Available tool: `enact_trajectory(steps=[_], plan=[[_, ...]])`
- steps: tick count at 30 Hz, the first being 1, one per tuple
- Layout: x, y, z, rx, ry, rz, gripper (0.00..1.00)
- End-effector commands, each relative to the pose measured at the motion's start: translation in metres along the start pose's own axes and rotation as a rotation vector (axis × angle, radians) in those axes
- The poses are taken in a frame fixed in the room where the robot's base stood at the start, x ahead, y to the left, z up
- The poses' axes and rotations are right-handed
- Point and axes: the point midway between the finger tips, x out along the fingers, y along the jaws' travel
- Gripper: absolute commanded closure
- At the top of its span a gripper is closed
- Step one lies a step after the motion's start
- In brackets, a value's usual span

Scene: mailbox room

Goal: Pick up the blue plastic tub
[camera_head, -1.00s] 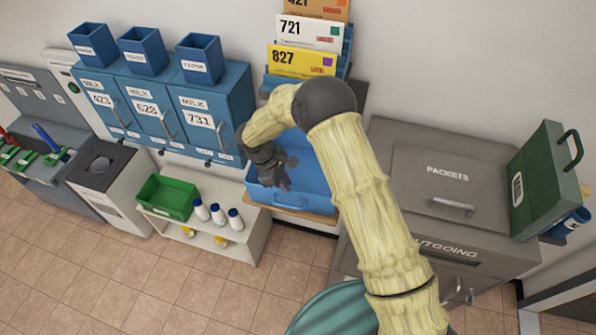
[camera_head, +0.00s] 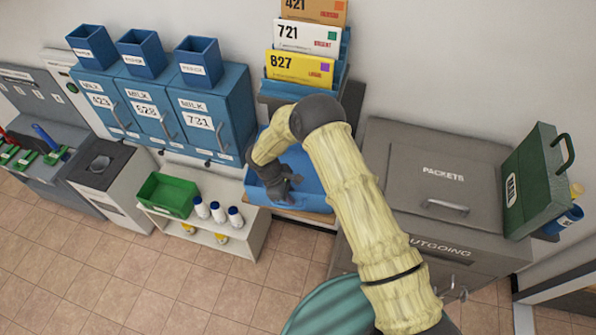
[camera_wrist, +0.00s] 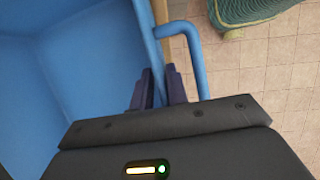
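The blue plastic tub (camera_head: 304,168) stands on a wooden shelf below the letter rack, upright, with a loop handle on its front wall. Its inside shows large at left in the wrist view (camera_wrist: 85,75), with the blue handle bar (camera_wrist: 198,60) to the right of the rim. My gripper (camera_head: 282,196) reaches down at the tub's front wall. In the wrist view its two dark fingers (camera_wrist: 159,90) stand on either side of the rim with a narrow gap between them. I cannot tell whether they grip the wall. The fingertips' lower ends are hidden.
The blue milk lockers (camera_head: 165,112) stand to the left of the tub. A low white shelf (camera_head: 248,222) with a green tray (camera_head: 166,196) and several bottles is at lower left. The grey packets cabinet (camera_head: 440,190) stands close on the right.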

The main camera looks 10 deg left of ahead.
Motion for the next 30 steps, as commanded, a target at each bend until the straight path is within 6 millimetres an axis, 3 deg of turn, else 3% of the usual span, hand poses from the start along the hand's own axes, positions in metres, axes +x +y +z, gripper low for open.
enact_trajectory(steps=[6, 7, 9, 30], plan=[[0.0022, 0.0002, 0.0016, 0.002, -0.002, -0.002, 0.85], [0.002, 0.0002, 0.0016, 0.002, -0.002, -0.002, 0.86], [0.0017, 0.0002, 0.0015, 0.001, -0.002, -0.002, 1.0], [-0.0009, 0.0012, 0.0007, 0.001, 0.002, 0.001, 1.0]])
